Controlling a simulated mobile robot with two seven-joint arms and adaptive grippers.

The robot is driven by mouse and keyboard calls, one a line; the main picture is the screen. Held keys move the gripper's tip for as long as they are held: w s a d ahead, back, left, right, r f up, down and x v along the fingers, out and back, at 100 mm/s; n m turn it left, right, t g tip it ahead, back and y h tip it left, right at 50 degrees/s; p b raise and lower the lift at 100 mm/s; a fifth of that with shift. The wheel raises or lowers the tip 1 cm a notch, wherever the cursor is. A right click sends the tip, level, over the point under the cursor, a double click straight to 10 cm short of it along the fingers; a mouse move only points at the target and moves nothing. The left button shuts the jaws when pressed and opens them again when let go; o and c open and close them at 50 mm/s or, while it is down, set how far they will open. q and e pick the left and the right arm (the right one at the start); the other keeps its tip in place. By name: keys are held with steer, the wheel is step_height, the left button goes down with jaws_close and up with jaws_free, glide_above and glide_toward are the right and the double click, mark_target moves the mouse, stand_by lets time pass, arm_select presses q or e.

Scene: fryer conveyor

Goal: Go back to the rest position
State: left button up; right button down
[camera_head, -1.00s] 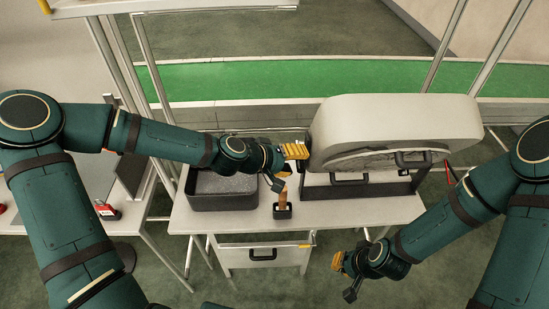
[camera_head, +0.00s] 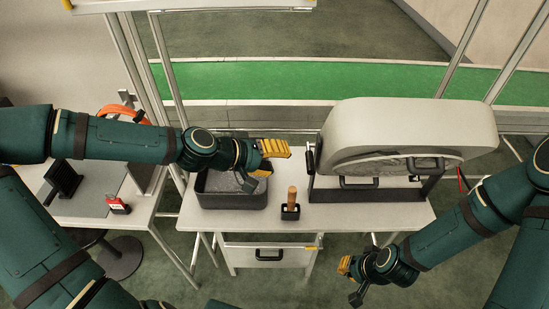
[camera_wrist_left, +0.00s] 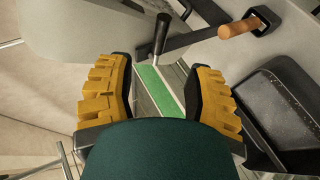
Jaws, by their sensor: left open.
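My left gripper (camera_head: 262,165) hangs above the dark bin at the left of the table in the head view. In the left wrist view its yellow-padded jaws (camera_wrist_left: 160,100) stand apart with nothing between them. My right gripper (camera_head: 350,279) is in front of the table at the lower right, with yellow pads and a dark finger, and its opening is too small to tell.
The dark bin (camera_head: 228,202) and a wooden-handled tool (camera_head: 292,196) in a small black holder (camera_head: 291,213) stand on the table (camera_head: 370,215). A large grey-white machine (camera_head: 400,130) fills the right side. A green conveyor (camera_head: 300,80) runs behind. A red item (camera_head: 118,205) is left.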

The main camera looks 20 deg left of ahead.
arm_select(q)
steer(key=shift+f, duration=0.15)
steer(key=s+d+f+m+g+b, duration=0.1)
steer(key=s+d+f+g+b, duration=0.15)
steer(key=f, duration=0.55)
steer(key=s+d+f+g+b, duration=0.1)
steer(key=s+d+f, duration=0.15)
steer(key=f, duration=0.65)
steer(key=s+a+f+m+g+y+b, duration=0.1)
steer(key=s+f+y, duration=0.1)
steer(key=f, duration=0.5)
steer(key=s+f+m+g+y+b, duration=0.1)
steer(key=s+f+y, duration=0.1)
steer(key=s+f, duration=0.3)
steer(key=shift+a+f+m+y, duration=0.3)
steer(key=shift+a+f+y, duration=0.1)
steer(key=shift+f, duration=0.55)
steer(key=shift+c, duration=0.5)
steer(key=shift+s+d, duration=0.1)
